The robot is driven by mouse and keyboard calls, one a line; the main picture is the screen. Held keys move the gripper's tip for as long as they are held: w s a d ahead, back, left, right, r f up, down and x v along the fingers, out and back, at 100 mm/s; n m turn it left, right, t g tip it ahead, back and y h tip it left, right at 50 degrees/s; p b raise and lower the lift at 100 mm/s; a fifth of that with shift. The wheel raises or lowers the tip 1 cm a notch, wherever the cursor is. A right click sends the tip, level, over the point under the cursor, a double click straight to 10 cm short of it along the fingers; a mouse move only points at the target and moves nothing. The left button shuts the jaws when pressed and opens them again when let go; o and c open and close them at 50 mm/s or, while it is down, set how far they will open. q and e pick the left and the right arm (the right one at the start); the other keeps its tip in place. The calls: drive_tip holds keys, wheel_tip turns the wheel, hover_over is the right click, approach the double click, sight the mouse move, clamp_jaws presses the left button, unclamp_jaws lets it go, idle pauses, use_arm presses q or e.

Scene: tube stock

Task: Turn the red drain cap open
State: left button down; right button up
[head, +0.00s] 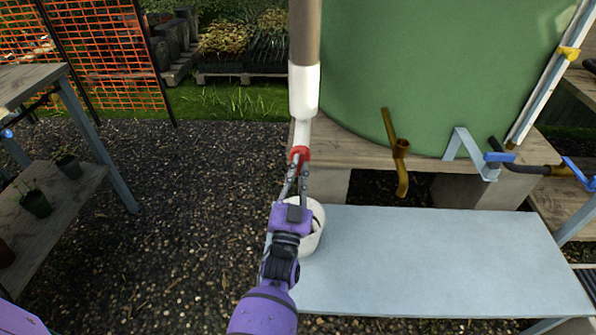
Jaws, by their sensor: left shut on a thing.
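The red drain cap (300,153) sits at the lower end of a white pipe (304,92) that hangs in front of the green tank. My left gripper (298,170) reaches up to the cap from below, with its fingers on either side of it. It is shut on the red cap. The fingers hide part of the cap's lower side. My right gripper is not in view.
A white bucket (313,238) stands below the cap, partly behind my left gripper. A pale blue-grey bench (430,262) spreads to the right. A brass tap (402,150) juts out by the green tank (430,75). Gravel lies open to the left.

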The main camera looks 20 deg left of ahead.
use_arm(q)
drive_tip(key=c, duration=1.8)
unclamp_jaws()
drive_tip(key=v, duration=1.2)
